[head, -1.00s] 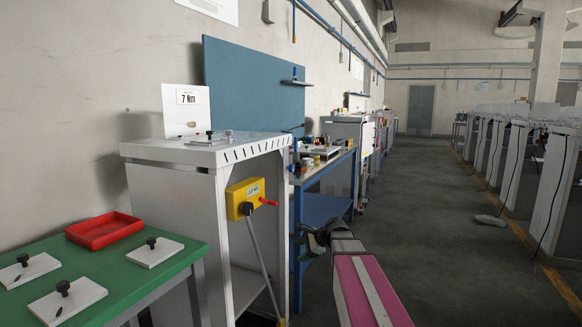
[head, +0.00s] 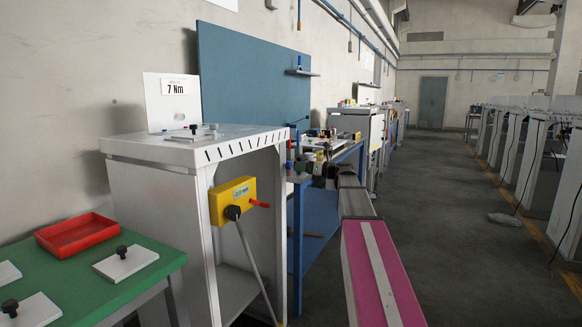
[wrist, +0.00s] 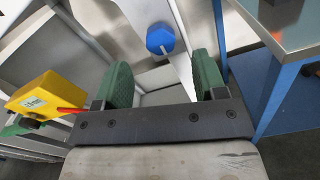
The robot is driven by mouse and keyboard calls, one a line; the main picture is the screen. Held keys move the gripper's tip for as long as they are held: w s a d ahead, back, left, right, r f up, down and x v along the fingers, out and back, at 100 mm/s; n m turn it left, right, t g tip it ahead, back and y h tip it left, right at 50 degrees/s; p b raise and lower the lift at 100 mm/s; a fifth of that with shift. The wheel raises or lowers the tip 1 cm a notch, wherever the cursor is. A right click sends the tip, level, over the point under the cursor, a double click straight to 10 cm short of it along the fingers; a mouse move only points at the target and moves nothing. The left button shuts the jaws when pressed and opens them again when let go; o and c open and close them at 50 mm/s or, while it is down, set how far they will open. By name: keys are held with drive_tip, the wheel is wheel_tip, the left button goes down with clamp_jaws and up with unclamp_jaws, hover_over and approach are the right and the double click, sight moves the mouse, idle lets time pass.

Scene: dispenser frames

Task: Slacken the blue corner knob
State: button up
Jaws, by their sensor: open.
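The blue knob (wrist: 160,38) shows in the wrist view, faceted, on a pale strip of the grey-white stand. In the head view I cannot clearly make it out beside the stand's right corner. My gripper (wrist: 162,62) is open, with its two green-padded fingers apart and nothing between them. The knob lies just beyond the fingertips, roughly centred in the gap. I cannot tell the exact distance, but no touch is visible. In the head view my gripper (head: 318,166) is at the right of the stand (head: 150,200), in front of the cluttered blue bench.
A yellow box (head: 232,202) with a red lever sits on the stand's side; in the wrist view the box (wrist: 45,95) is left of my fingers. The blue-legged bench (wrist: 285,35) is close at right. A green table (head: 90,275) holds a red tray (head: 76,235).

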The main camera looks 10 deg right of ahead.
sight(291, 165)
drive_tip(key=x, duration=0.6)
drive_tip(key=c, duration=0.9)
